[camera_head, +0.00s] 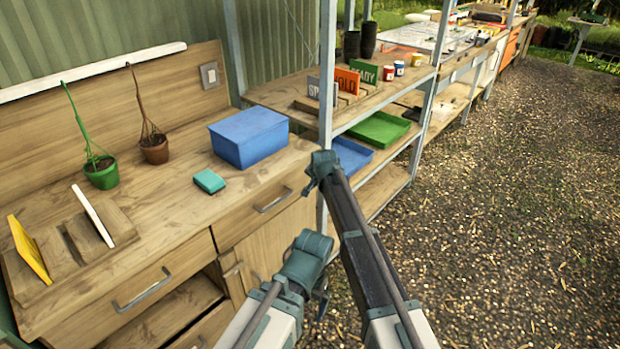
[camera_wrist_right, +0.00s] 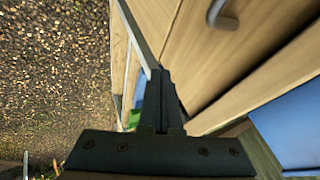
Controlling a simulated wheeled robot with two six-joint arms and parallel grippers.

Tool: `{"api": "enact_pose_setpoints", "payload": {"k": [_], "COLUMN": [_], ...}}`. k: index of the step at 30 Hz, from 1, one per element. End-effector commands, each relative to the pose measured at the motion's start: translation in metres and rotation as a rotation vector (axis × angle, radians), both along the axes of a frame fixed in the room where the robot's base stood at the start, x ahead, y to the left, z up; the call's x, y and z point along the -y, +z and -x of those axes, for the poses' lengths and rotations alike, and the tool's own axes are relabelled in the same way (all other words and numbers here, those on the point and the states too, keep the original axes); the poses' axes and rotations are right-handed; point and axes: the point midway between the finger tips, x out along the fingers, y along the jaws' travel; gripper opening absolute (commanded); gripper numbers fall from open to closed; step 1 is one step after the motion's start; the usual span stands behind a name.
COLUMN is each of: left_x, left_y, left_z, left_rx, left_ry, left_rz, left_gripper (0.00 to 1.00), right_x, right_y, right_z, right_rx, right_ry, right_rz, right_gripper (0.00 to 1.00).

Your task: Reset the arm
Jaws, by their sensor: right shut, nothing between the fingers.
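My right gripper (camera_wrist_right: 162,75) is shut and empty in the right wrist view. Its dark fingers are together, in front of a wooden cabinet face (camera_wrist_right: 235,50). They appear apart from it, though the exact gap is hard to tell. In the head view, my arm links come in from the bottom centre, with a teal joint in front of the shelf post and another below it beside the cabinet. No fingers can be made out clearly there. My left gripper is not seen.
The wooden bench (camera_head: 165,205) holds a blue box (camera_head: 249,137), a teal block (camera_head: 209,181), and two potted plants. A metal-framed shelf with a green tray (camera_head: 378,129) and a sign rack stands behind my arm. Open gravel (camera_head: 510,200) lies to the right.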

Motion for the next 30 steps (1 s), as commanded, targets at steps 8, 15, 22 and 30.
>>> {"api": "enact_pose_setpoints", "payload": {"k": [8,15,22,30], "left_x": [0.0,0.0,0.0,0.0], "left_y": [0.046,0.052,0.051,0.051], "left_z": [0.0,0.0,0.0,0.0], "left_rx": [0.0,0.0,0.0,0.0], "left_ry": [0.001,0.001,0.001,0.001], "left_rz": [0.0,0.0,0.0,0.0], "left_gripper": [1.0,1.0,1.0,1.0], "right_x": [0.009,0.011,0.018,0.123], "right_y": [0.046,0.052,0.049,0.028], "right_z": [0.031,0.038,0.045,0.16], "right_rx": [-0.001,-0.001,-0.01,-0.171], "right_ry": [0.0,-0.001,0.004,0.136], "right_rz": [0.001,0.001,0.013,0.188], "right_gripper": [0.0,0.0,0.0,0.0]}}
